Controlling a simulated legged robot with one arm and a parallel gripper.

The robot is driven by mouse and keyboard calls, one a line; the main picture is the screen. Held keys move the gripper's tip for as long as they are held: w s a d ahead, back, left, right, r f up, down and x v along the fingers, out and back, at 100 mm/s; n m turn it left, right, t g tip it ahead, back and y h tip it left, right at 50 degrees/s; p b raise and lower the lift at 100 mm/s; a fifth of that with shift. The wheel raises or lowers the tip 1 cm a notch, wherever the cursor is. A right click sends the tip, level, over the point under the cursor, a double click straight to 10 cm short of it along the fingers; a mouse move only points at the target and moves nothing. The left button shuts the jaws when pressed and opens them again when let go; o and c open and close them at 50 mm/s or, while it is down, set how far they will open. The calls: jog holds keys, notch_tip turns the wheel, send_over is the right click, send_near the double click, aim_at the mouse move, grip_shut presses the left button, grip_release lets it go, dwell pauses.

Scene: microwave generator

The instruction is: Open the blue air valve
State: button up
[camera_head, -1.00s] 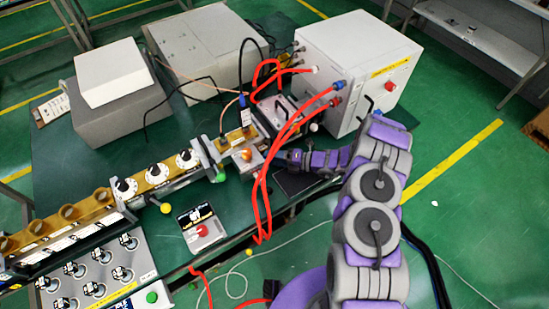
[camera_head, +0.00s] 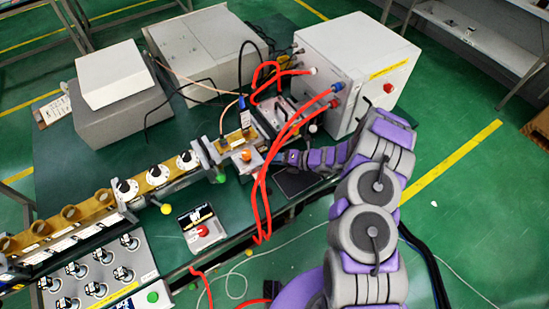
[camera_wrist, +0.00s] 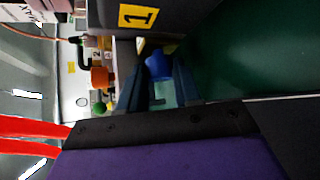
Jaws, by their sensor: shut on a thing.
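The blue air valve (camera_wrist: 157,64) shows in the wrist view as a small blue knob between my fingers, next to a dark block with a yellow "1" label. My gripper (camera_wrist: 158,88) is closed around it, one dark finger on each side. The fingers hide part of the knob and its base. In the head view my wrist reaches in from the right beside the red hoses, and I cannot make out the blue knob there.
An orange knob (camera_wrist: 100,77) and a green knob (camera_wrist: 98,107) sit left of my fingers. Red hoses (camera_head: 262,185) hang close to my wrist from the white cabinet (camera_head: 350,65). A red button box (camera_head: 202,228) stands near the table's front edge.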

jog(key=shift+f, duration=0.15)
jog(key=o, duration=0.9)
jog(key=shift+o, duration=0.8)
